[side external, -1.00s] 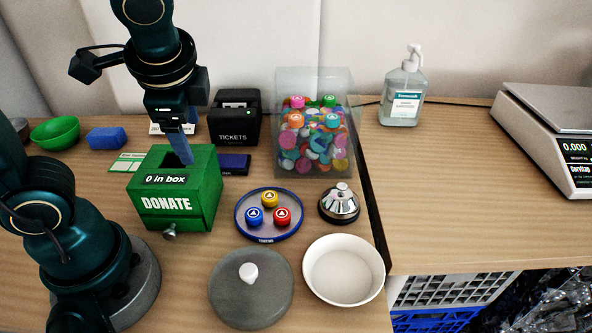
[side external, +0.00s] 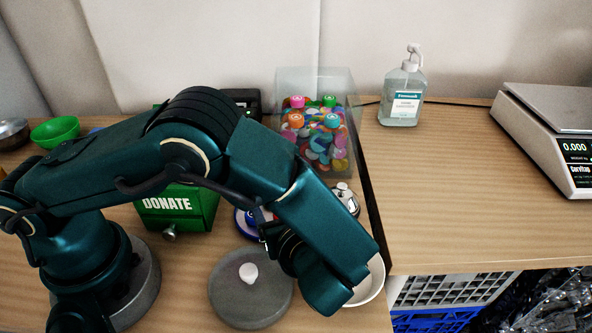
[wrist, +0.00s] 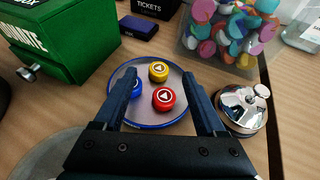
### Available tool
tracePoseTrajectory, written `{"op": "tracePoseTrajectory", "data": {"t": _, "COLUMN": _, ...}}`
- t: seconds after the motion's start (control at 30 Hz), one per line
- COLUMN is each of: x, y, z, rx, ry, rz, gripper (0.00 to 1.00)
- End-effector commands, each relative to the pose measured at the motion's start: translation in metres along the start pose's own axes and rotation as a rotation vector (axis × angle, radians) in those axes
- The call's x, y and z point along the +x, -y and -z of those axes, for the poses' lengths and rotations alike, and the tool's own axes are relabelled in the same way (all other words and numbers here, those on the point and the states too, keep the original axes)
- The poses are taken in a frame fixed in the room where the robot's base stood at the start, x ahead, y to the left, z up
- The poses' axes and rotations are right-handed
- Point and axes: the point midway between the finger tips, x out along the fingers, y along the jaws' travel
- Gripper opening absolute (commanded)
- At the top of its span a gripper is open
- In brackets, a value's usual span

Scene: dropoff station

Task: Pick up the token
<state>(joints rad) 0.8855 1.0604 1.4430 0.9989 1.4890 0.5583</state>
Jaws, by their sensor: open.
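Three round tokens lie on a blue-rimmed tray (wrist: 158,125) in the wrist view: a yellow token (wrist: 158,71), a red token (wrist: 164,99) and a blue token (wrist: 137,88). My gripper (wrist: 168,90) is open and empty, with its fingers to either side of the red and yellow tokens in the picture. The left finger partly covers the blue token. I cannot tell how high the fingertips are above the tray. In the side external view my arm hides most of the tray (side external: 240,226) and tokens.
A silver bell (wrist: 242,108) stands right of the tray. The green donation box (wrist: 60,38) is at left. A clear bin of coloured tokens (side external: 318,120) stands behind. A grey lid (side external: 250,300) and a white bowl (side external: 375,285) are in front.

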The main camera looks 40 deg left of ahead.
Motion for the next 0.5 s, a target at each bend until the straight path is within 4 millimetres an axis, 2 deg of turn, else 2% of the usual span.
{"op": "tracePoseTrajectory", "data": {"t": 0.17, "x": 0.004, "y": -0.002, "z": 0.006, "rx": 0.024, "ry": 0.007, "rz": 0.014, "gripper": 0.73}}
{"op": "tracePoseTrajectory", "data": {"t": 0.5, "x": 0.044, "y": -0.002, "z": 0.006, "rx": 0.023, "ry": 0.002, "rz": 0.01, "gripper": 0.73}}
